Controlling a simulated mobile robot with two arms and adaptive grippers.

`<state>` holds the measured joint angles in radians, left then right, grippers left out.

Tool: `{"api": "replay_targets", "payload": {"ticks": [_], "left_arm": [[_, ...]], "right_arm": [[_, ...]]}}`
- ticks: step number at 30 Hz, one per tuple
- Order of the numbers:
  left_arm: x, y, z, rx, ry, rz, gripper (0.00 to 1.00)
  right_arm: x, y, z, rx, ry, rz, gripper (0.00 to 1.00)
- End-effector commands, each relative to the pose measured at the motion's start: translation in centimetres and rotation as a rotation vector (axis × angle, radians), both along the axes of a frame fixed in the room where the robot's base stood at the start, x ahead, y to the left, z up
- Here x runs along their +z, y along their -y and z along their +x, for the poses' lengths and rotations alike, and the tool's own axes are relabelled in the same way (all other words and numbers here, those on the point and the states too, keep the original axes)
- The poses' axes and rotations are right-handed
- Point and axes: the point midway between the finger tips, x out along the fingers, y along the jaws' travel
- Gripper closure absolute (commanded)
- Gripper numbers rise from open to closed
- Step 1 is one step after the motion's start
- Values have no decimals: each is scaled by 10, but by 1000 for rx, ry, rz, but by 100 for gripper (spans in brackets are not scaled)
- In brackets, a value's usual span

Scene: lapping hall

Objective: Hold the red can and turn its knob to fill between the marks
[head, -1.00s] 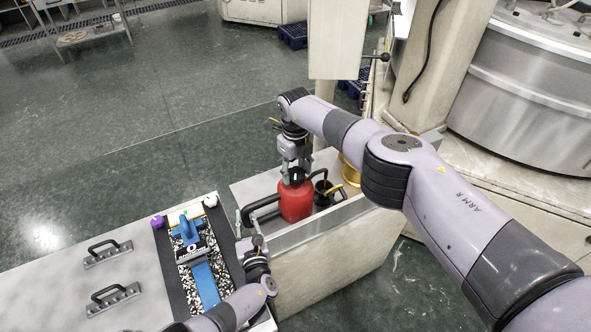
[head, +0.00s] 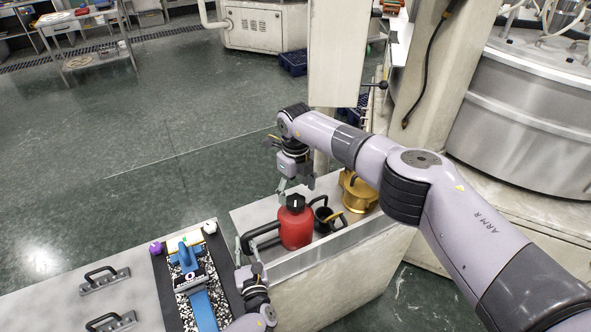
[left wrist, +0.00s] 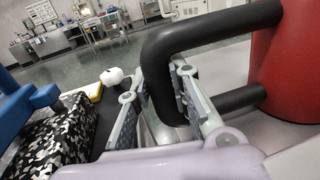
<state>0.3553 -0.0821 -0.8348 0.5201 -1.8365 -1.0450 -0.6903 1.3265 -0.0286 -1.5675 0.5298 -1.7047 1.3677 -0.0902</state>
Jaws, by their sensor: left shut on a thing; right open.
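The red can (head: 296,228) stands upright in the pale trough, with a black knob (head: 295,201) on top and a thick black handle (head: 262,233) reaching out to the left. My left gripper (head: 245,262) is shut on that handle. The left wrist view shows the black handle (left wrist: 152,75) between its fingers, and part of the red can (left wrist: 285,60) at the right edge. My right gripper (head: 295,186) is open and empty just above the knob, apart from it. The fill marks cannot be made out.
A black jug (head: 325,217) stands close right of the can, and a brass-coloured vessel (head: 358,190) sits behind it. The trough (head: 345,234) has raised walls. A dark mat (head: 222,262) with a blue tool (head: 187,256) and a white knob (head: 210,227) lies left.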

Motion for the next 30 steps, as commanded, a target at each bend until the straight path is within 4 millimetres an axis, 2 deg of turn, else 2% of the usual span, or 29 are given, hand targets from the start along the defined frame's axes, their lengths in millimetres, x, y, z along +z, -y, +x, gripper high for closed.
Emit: {"api": "replay_targets", "payload": {"ticks": [1,6,12,17,30], "left_arm": [[-1,0,0,0,-3,0,100],[-1,0,0,0,-3,0,100],[-1,0,0,0,-3,0,100],[-1,0,0,0,-3,0,100],[-1,0,0,0,-2,1,100]], "right_arm": [[15,0,2,3,7,2,32],[52,0,2,0,6,2,32],[79,0,1,0,4,1,32],[86,-1,1,-1,3,1,32],[87,0,1,-1,3,1,32]]}}
